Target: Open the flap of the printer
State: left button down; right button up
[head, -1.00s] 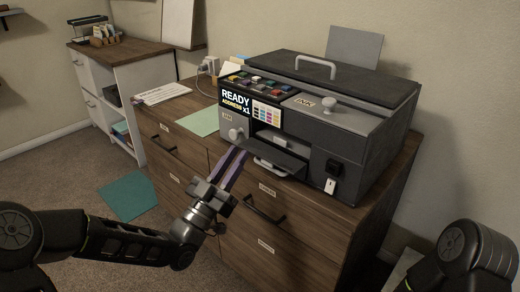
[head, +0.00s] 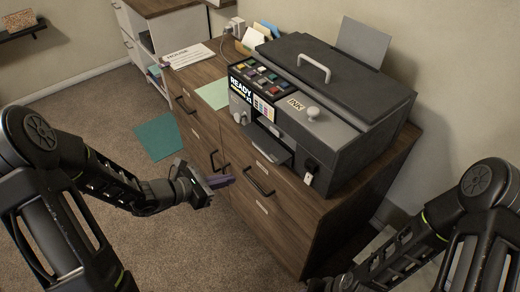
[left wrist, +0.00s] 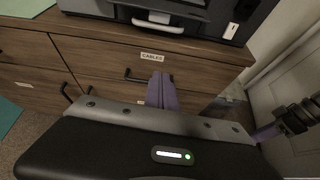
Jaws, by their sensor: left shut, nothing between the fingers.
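The dark printer (head: 345,95) stands on a wooden drawer cabinet. A dark front flap (head: 274,149) sticks out below the opening in its front face, tilted outward. In the left wrist view a pale handle (left wrist: 157,22) shows at the printer's lower front. The top lid with its bar handle (head: 314,67) and the ink cover with a round knob (head: 313,113) lie closed. My left gripper (head: 226,181) is shut and empty, in front of the drawers, lower than the flap and apart from it. My right gripper (left wrist: 262,133) shows only partly at the right of the left wrist view.
The cabinet (head: 285,222) has drawers with dark bar handles facing me. Papers and a green sheet (head: 214,93) lie left of the printer. A teal mat (head: 158,137) lies on the open carpet. A wall stands close behind and right of the printer.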

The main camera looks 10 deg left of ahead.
aim_at(262, 152)
pick_arm(q)
jog(key=r, duration=0.1)
jog(key=w+r+t+h, duration=0.1)
jog(key=shift+d+r+n, duration=0.15)
jog(key=shift+r+n, duration=0.15)
jog(key=shift+n, duration=0.1)
jog(key=x, duration=0.9)
jog(key=shift+w+d+f, duration=0.2)
jog(key=shift+w, duration=0.05)
notch_tip(262, 152, up, 4)
jog(key=shift+w+p, duration=0.15)
jog(key=shift+p, duration=0.45)
